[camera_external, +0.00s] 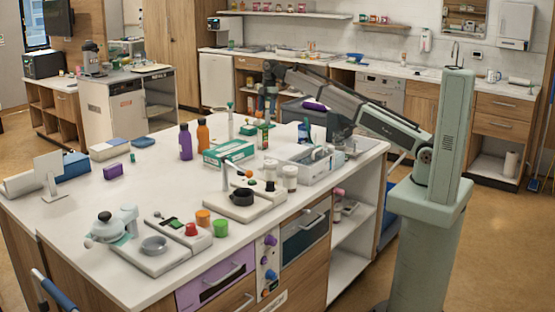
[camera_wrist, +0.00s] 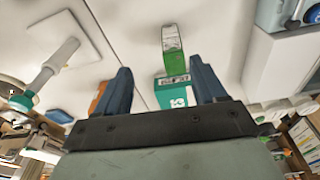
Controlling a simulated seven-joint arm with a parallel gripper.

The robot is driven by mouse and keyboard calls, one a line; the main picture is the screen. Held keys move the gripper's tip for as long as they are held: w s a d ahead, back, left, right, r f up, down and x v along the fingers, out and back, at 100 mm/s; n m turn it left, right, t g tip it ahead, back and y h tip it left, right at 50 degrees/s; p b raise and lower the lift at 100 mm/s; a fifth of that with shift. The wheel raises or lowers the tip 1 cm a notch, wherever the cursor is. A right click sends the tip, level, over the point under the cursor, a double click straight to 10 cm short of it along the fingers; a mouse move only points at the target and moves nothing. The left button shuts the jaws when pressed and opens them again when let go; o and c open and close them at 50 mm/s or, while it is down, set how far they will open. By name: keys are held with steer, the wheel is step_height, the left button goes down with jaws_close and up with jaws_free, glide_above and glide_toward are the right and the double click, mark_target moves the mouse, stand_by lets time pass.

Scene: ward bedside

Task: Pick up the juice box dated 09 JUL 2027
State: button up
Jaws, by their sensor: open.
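A small green-and-white carton (camera_wrist: 173,50), apparently a juice box, stands on the white counter. It lies ahead of and between my fingertips in the wrist view. The outside view shows a green carton (camera_external: 263,136) below my gripper (camera_external: 267,112). A date on it is too small to read. A teal box (camera_wrist: 177,93) with a white mark also shows between the fingers in the wrist view, nearer the palm. My gripper (camera_wrist: 161,66) is open and empty, its dark fingers apart from the carton.
A teal-and-white box (camera_external: 228,152), a purple bottle (camera_external: 185,142) and an orange bottle (camera_external: 203,134) stand left of the carton. A grey tray (camera_external: 318,168) with items lies to the right. White jars (camera_external: 289,178) stand in front. Bare counter (camera_external: 150,180) shows at the left.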

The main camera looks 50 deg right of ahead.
mark_target(263, 135)
steer(key=a, duration=0.1)
steer(key=s+a, duration=0.1)
steer(key=shift+a+r, duration=0.2)
steer(key=shift+a, duration=0.2)
steer(key=shift+a+f, duration=0.1)
steer(key=shift+a, duration=0.05)
steer(key=f, duration=0.4)
steer(key=a+f, duration=0.1)
steer(key=f, duration=0.8)
steer(key=shift+s+a+f, duration=0.15)
steer(key=shift+a+f, duration=0.05)
steer(key=shift+a, duration=0.1)
steer(key=c, duration=1.2)
